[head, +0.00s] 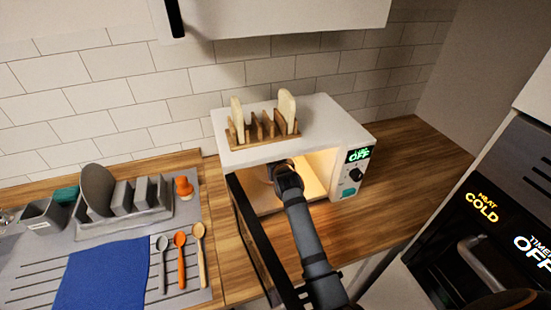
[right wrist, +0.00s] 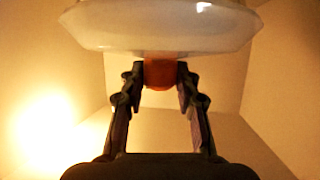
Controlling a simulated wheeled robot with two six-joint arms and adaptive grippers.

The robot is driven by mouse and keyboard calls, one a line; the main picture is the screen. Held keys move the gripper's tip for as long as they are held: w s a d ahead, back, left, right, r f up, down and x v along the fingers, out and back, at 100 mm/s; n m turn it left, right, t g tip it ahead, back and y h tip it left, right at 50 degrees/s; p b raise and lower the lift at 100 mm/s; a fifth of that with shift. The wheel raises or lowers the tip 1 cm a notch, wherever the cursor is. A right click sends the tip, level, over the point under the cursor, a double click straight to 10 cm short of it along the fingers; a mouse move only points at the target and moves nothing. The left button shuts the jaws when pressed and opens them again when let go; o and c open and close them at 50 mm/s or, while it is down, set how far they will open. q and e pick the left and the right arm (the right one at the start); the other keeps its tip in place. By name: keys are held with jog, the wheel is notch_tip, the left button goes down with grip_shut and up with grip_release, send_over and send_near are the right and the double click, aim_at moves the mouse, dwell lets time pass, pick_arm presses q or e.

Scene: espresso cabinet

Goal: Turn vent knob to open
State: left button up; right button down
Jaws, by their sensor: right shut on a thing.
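My right gripper (head: 285,172) reaches through the open front of the white microwave-like oven (head: 232,150). In the right wrist view, my right gripper (right wrist: 160,75) has its fingertips closed on a small orange-brown knob-like piece (right wrist: 160,72). This piece sits against a pale, wide, faceted body (right wrist: 160,28) that fills the top of the view. I cannot tell whether the piece is the vent knob, or whether it is turned. The head view hides the held piece behind the gripper. My left gripper is not in view.
The oven door (head: 258,245) hangs open at the left of my arm. A black dial (head: 356,174) is on the oven's front panel. A toast rack (head: 262,130) stands on top. A dish rack (head: 160,213) and a blue cloth (head: 103,275) are at left. Bare wood counter lies at right.

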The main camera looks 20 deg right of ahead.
dwell(0.8)
jog(key=c, duration=0.9)
grip_release()
jog(key=shift+c, duration=0.2)
